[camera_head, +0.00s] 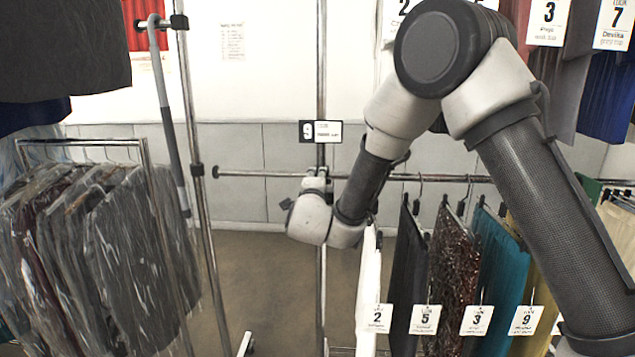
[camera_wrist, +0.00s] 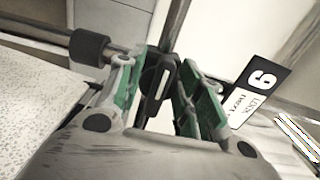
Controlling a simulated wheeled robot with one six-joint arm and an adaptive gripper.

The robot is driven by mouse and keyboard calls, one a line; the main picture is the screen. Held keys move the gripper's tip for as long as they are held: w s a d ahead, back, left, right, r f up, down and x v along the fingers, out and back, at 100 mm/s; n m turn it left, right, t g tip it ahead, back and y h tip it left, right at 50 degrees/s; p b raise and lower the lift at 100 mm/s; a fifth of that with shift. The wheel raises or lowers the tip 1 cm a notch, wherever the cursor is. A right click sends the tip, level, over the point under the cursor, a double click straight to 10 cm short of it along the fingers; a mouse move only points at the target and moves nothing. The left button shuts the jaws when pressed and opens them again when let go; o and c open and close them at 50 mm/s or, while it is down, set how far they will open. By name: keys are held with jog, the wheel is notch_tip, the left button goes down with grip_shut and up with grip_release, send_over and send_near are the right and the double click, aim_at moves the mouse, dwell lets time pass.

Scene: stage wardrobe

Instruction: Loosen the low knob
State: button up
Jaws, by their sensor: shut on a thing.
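The low knob (camera_wrist: 155,84) is black with a pale stripe. In the wrist view it stands between the green-padded fingers of my gripper (camera_wrist: 160,88), which is shut on it. In the head view my gripper (camera_head: 317,178) is at the middle upright pole (camera_head: 321,80), where the low rail (camera_head: 255,174) meets it. My own wrist hides the knob there. How far the knob is turned cannot be told.
A number 9 tag (camera_head: 321,131) hangs on the pole just above my gripper; it also shows in the wrist view (camera_wrist: 258,88). Tagged garments (camera_head: 455,270) hang close on the right. A rack of covered clothes (camera_head: 120,250) stands left.

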jog(key=o, duration=1)
jog(key=s, duration=1.2)
jog(key=shift+a, duration=0.25)
